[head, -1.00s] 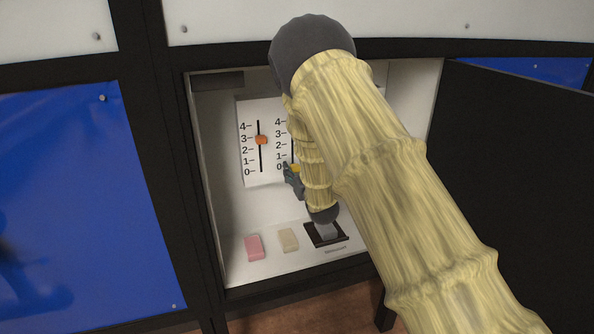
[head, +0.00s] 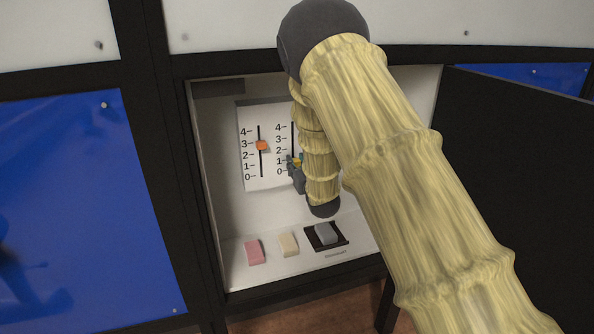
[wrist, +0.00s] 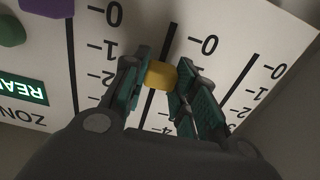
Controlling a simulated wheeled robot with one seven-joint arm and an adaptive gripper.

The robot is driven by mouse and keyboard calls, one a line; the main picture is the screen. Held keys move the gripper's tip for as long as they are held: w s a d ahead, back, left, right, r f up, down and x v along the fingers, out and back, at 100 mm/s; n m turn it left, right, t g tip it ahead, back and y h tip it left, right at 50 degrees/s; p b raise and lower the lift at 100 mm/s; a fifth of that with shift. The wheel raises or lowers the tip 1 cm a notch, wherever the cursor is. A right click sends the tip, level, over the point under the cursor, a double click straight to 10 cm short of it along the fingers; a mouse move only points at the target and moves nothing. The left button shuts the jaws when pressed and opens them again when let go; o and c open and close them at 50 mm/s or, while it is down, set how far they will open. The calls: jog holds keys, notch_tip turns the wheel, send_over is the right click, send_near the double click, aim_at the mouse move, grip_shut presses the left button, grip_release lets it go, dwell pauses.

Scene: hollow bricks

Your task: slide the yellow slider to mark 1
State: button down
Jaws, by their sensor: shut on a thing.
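The yellow slider (wrist: 161,75) sits in a dark vertical slot on a white scale panel marked 0 to 4. In the wrist view the panel is upside down, with 0 at the top. My gripper (wrist: 164,82) is shut on the slider, one finger on each side. In the head view the slider (head: 296,161) shows as a small yellow bit beside my gripper (head: 296,168), near the height of mark 1. The exact alignment is hard to tell because a finger covers the nearest marks. My arm hides the right part of the panel.
An orange slider (head: 262,146) sits near mark 3 on the left scale. A pink block (head: 255,252), a cream block (head: 288,244) and a grey block (head: 326,233) on a dark pad lie on the cabinet floor below. A dark open door (head: 520,180) stands at the right.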

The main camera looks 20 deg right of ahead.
jog(key=c, duration=1.1)
grip_release()
jog(key=s, duration=1.2)
jog(key=shift+d, duration=0.2)
jog(key=shift+f, duration=0.1)
